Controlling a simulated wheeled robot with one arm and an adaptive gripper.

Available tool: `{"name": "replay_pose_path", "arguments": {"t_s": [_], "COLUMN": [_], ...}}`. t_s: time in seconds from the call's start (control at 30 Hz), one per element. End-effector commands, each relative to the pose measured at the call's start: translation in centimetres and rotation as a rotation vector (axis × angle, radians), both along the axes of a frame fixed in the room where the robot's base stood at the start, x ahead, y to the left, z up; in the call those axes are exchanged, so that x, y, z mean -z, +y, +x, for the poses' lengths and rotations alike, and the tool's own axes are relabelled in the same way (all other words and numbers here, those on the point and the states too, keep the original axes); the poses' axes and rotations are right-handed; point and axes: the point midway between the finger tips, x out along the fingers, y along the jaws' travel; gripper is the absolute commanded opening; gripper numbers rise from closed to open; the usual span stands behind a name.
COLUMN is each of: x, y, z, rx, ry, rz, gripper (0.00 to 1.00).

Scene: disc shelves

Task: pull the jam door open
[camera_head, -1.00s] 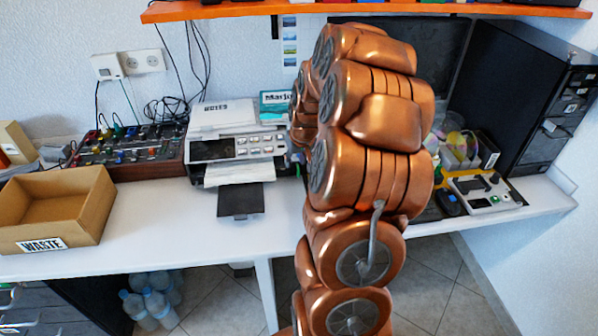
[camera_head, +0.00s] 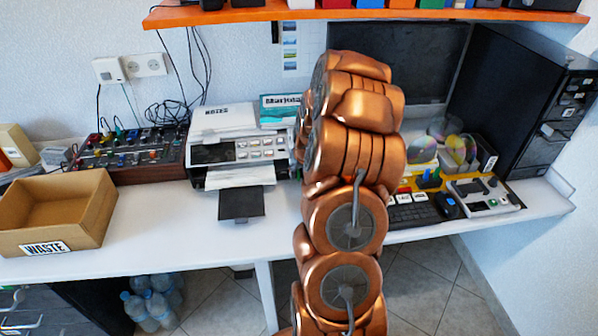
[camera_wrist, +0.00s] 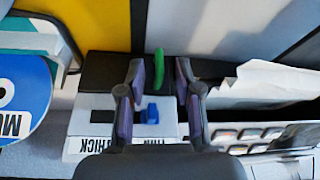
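The white and grey printer (camera_head: 215,178) stands on the white desk, left of my arm in the head view. Its right end is partly behind my arm. In the wrist view its paper (camera_wrist: 270,80) and button panel (camera_wrist: 245,136) show at the right. My gripper (camera_wrist: 159,78) is open, its two fingers apart. A green tab (camera_wrist: 158,66) stands between the fingertips, over a dark surface; contact cannot be told. A blue knob (camera_wrist: 152,114) on a white labelled part lies between the fingers lower down. Which panel is the jam door I cannot tell.
In the wrist view a blue disc (camera_wrist: 25,95) stands at the left. In the head view a WASTE box (camera_head: 90,215) is far left, a black cabinet (camera_head: 525,90) right, and an orange shelf (camera_head: 430,14) above. The desk front has free room.

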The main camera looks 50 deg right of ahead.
Motion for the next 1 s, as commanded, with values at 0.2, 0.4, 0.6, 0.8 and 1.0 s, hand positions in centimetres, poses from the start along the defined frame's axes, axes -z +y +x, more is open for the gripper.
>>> {"name": "replay_pose_path", "arguments": {"t_s": [0.2, 0.4, 0.6, 0.8, 1.0], "x": [0.81, 0.83, 0.82, 0.83, 0.82], "y": [-0.16, -0.18, -0.18, -0.16, -0.14], "z": [0.34, 0.36, 0.36, 0.36, 0.38], "rx": [0.0, 0.0, 0.0, 0.0, -0.001], "ry": [-0.002, -0.001, -0.001, -0.002, -0.002], "rz": [-0.001, -0.002, -0.002, -0.001, -0.001], "gripper": [0.34, 0.34, 0.14, 0.0, 0.0]}}
